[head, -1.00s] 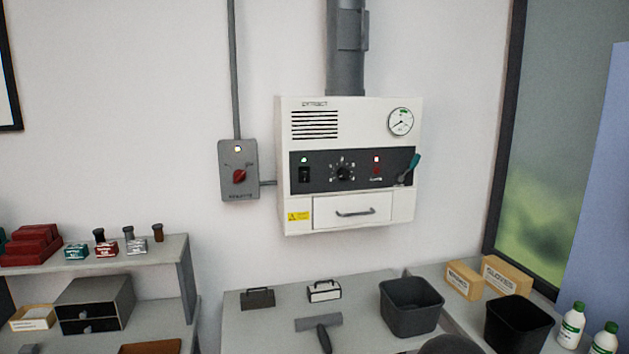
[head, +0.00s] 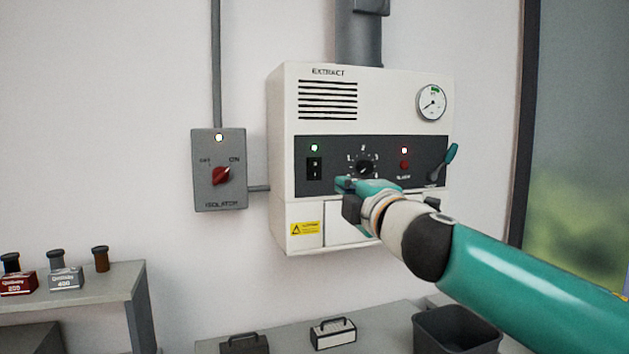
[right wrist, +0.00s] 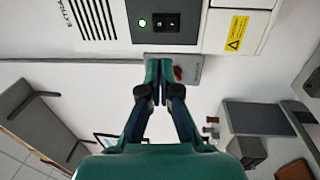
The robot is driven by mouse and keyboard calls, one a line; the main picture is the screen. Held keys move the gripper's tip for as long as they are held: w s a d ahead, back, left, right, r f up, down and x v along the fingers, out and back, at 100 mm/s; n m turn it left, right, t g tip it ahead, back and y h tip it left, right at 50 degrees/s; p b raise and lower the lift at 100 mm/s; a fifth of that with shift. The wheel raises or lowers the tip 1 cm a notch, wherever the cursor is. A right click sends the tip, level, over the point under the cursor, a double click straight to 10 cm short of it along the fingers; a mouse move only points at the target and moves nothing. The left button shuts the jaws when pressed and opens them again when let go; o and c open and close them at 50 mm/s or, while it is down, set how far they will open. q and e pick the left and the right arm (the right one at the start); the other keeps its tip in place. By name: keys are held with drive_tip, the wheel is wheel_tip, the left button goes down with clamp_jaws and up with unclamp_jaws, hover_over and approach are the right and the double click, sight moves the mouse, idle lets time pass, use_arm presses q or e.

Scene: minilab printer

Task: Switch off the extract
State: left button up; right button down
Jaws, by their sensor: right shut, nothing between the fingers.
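The white extract unit (head: 290,100) hangs on the wall, with a dark control strip. On the strip are a black rocker switch (head: 314,168) under a lit green lamp (head: 314,148), a dial knob (head: 364,168), and a lit red alarm lamp (head: 404,150). The switch also shows in the right wrist view (right wrist: 166,22). A grey isolator box (head: 219,196) with a red knob (head: 221,176) and a lit lamp is left of the unit. My right gripper (head: 342,184) is shut and empty, in front of the unit, to the lower right of the switch. My left gripper is out of view.
A lever with a teal handle (head: 451,154) is at the strip's right end. A gauge (head: 432,103) is above it. Below are a bench with a dark bin (head: 455,330) and small cases. A shelf (head: 90,285) with jars is at lower left.

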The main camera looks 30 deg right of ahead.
sight(316, 164)
drive_tip(key=shift+s+d, duration=0.1)
drive_tip(key=shift+s, duration=0.1)
drive_tip(key=p+x, duration=0.5)
drive_tip(key=x, duration=0.7)
drive_tip(key=shift+w+d, duration=0.1)
drive_tip(key=shift+w, duration=0.25)
drive_tip(key=shift+w+d, duration=0.2)
drive_tip(key=shift+w, duration=0.45)
drive_tip(key=shift+p, duration=0.35)
